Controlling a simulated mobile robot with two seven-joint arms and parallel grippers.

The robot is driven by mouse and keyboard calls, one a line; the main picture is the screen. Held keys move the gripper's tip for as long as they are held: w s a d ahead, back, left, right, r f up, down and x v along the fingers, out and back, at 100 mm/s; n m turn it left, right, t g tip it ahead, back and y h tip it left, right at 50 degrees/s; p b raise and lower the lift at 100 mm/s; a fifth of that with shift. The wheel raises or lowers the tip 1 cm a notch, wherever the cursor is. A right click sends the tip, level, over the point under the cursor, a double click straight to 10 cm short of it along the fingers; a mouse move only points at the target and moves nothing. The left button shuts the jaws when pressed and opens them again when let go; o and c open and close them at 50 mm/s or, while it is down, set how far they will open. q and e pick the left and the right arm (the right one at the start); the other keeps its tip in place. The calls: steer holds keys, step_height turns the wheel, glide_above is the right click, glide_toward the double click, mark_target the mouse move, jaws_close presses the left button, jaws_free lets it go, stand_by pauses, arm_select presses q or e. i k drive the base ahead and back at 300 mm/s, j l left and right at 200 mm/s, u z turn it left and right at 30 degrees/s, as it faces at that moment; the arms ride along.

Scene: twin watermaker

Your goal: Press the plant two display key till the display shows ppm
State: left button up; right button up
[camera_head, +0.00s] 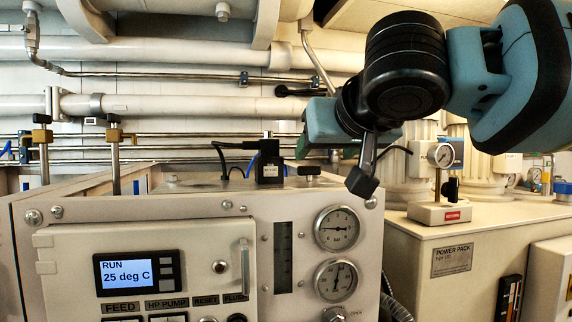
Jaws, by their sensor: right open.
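A display (127,275) on the light front panel is lit and reads "RUN" and "25 deg C". No plant number is readable, so I cannot tell which plant this is. My right gripper (362,180) hangs from the upper right, its dark fingertip near the cabinet's top edge, above the upper gauge. It is open, up and to the right of the display, and apart from the keys. My left gripper is not in view.
Two round gauges (337,229) and a vertical handle (245,266) stand right of the display. Labelled FEED, HP PUMP, RESET and FLUSH controls lie below it. A black fitting (269,162) stands on the cabinet top. The power pack (470,235) is at right.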

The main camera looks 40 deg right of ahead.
mark_target(169, 284)
steer(key=k+j, duration=0.7)
steer(key=k, duration=0.2)
